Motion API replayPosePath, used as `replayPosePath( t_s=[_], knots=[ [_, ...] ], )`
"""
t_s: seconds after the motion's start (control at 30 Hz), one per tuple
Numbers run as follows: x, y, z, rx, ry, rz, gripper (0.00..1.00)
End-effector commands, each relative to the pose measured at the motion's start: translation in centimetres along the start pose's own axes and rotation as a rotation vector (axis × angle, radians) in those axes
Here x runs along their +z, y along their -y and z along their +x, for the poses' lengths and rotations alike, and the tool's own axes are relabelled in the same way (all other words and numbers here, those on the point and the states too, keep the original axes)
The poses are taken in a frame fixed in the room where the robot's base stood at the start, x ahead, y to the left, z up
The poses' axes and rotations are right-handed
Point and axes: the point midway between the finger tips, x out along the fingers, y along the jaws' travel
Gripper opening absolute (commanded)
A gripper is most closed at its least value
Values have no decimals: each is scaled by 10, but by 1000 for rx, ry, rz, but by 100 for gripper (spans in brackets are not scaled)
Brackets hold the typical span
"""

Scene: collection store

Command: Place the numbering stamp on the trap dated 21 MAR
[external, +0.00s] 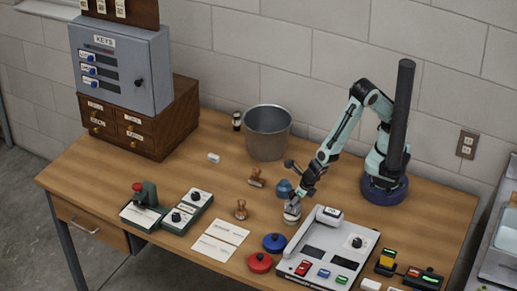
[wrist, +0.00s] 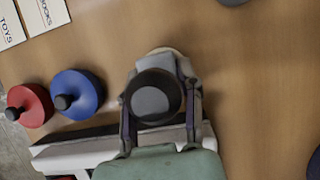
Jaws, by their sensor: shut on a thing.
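My gripper (external: 293,200) is low over the table, beside the left edge of the grey control panel. It is shut on a pale, silvery thing (external: 292,214) with a round black top (wrist: 154,96) that shows between the fingers in the wrist view. I cannot tell for sure that this is the numbering stamp, or whether its base touches the table. Two white cards, one nearer (external: 212,250) and one farther (external: 228,231), lie flat left of the gripper. Their print is partly seen in the wrist view (wrist: 43,12), but I can read no date, so the 21 MAR trap cannot be identified.
Red (external: 260,263) and blue (external: 274,243) knobbed rounds stand between the cards and the control panel (external: 318,258). Wooden stamps (external: 240,210) (external: 257,178), a metal bucket (external: 268,133) and a green device with a red knob (external: 146,198) are around. Bare wood lies between them.

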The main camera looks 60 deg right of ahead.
Motion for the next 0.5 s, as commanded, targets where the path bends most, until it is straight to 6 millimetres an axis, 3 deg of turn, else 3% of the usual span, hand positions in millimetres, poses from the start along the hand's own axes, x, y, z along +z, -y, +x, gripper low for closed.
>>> replayPosePath(
  t_s=[0.27, 0.3, 0.33, 0.37, 0.5],
  knots=[
    [-1, 0, 2, -1, 0, 0, 0],
    [-1, 0, 2, -1, 0, 0, 43],
    [-1, 0, 2, -1, 0, 0, 53],
    [-1, 0, 2, -1, 0, 0, 60],
    [-1, 0, 2, 0, 0, 0, 60]
  ],
)
